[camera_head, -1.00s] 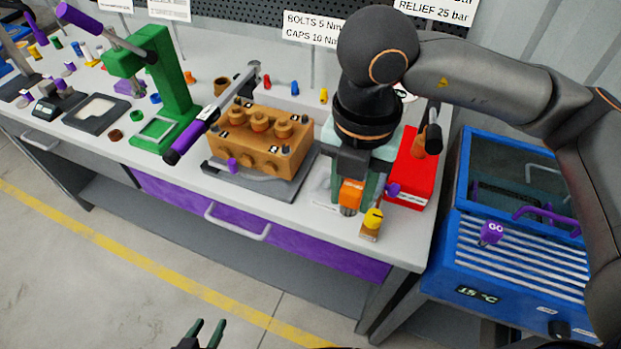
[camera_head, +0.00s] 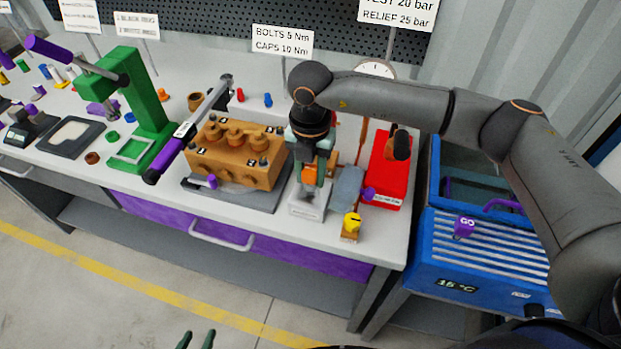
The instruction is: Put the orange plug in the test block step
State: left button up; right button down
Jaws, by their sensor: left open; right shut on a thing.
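My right gripper (camera_head: 309,168) comes down from above at the right part of the bench and is shut on the orange plug (camera_head: 309,177), most of which its fingers hide. The plug is over a small pale block (camera_head: 308,204) on the bench, right of the brown pump block. I take this pale block for the test block step, but I cannot be sure. Whether the plug touches it or is seated cannot be told. My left gripper (camera_head: 196,340) is open and empty, low at the bottom edge, in front of the bench.
The brown pump block (camera_head: 235,155) sits on a dark plate to the left. A grey-blue slab (camera_head: 347,187), a yellow-topped piece (camera_head: 351,226) and a red box (camera_head: 388,170) stand to the right. A green press (camera_head: 148,100) is further left. A blue tank (camera_head: 490,255) is beyond the bench's right end.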

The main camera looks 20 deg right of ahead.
aim_at(310, 169)
notch_tip(310, 169, down, 2)
jog(key=shift+s+f, duration=0.1)
jog(key=shift+f, duration=0.2)
jog(key=c, duration=0.5)
grip_release()
jog(key=shift+r+p, duration=0.25)
jog(key=shift+p, duration=0.05)
notch_tip(310, 169, up, 12)
jog(key=shift+f+b, duration=0.1)
jog(key=shift+b, duration=0.9)
